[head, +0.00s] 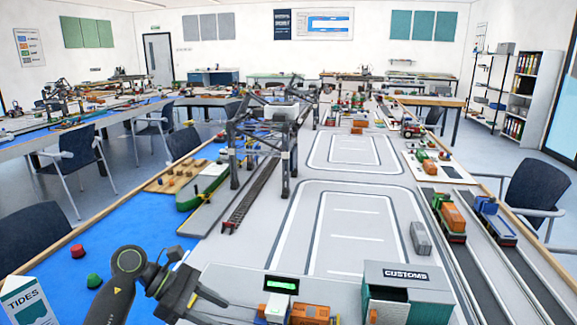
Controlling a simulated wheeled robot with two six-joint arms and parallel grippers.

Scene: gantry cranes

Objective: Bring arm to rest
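My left gripper (207,303) hangs low at the front of the table, on a dark arm that comes in from the bottom left. It is above the grey quay area, left of a small truck (290,310) with an orange load, and apart from it. I see nothing held in it. Its fingers are seen at a slant, and I cannot tell how far apart they are. My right arm and gripper are not in view.
A dark gantry crane (262,140) straddles the track farther back. Red (77,251) and green (94,281) buoys and a TIDES carton (27,300) are at the left. The painted lanes (350,235) in the middle are clear.

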